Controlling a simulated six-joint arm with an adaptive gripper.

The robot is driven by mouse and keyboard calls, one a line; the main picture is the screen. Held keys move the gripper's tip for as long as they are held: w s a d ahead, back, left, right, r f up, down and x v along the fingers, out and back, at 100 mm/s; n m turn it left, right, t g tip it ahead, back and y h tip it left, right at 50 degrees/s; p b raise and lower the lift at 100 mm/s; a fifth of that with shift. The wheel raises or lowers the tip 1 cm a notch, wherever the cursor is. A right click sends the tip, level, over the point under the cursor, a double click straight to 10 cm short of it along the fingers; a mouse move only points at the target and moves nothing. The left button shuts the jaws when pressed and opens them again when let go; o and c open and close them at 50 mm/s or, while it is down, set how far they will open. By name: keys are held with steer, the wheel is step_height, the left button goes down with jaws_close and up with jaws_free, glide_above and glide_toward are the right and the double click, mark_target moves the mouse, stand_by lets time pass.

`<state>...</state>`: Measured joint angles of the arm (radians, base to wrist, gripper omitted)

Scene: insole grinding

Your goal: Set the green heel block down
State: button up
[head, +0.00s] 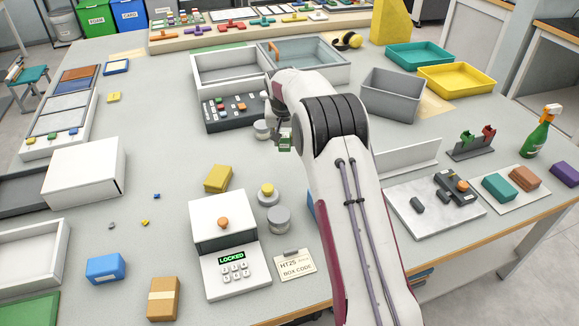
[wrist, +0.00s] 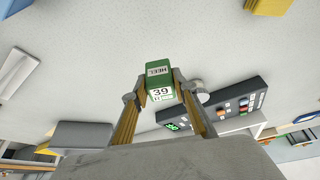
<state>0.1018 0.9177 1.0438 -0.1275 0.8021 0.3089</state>
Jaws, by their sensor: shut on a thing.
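My gripper (wrist: 162,95) is shut on the green heel block (wrist: 159,74), which has a white label reading "39" and the word "HEEL". In the wrist view the block sits between the two fingertips, with grey table around it. In the head view the green block (head: 285,143) shows small beneath my gripper (head: 284,135), just in front of the dark control panel. My arm hides part of the area to the right of it. I cannot tell whether the block touches the table.
The dark button panel (head: 236,111) stands close to the left of my gripper, with grey trays (head: 232,66) behind it. A yellow block (head: 218,179) and the locked box (head: 224,220) lie nearer the front. A grey bin (head: 391,94) stands to the right.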

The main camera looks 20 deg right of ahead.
mark_target(288, 141)
steer(key=shift+w+d+r+m, duration=0.15)
steer(key=shift+r+m, duration=0.05)
steer(key=shift+r, duration=0.2)
steer(key=shift+w+d+r+m, duration=0.15)
steer(key=shift+r+m, duration=0.05)
steer(key=shift+r, duration=0.2)
steer(key=shift+d+r+m, duration=0.25)
steer(key=shift+r+m, duration=0.05)
steer(key=shift+r, duration=0.15)
steer(key=shift+s+d+f+m+h, duration=0.1)
steer(key=shift+s+m+h, duration=0.3)
steer(key=shift+s+m, duration=0.1)
steer(key=shift+f, duration=2.5)
steer(key=shift+f, duration=0.1)
steer(key=shift+f, duration=2.2)
steer(key=shift+f, duration=0.15)
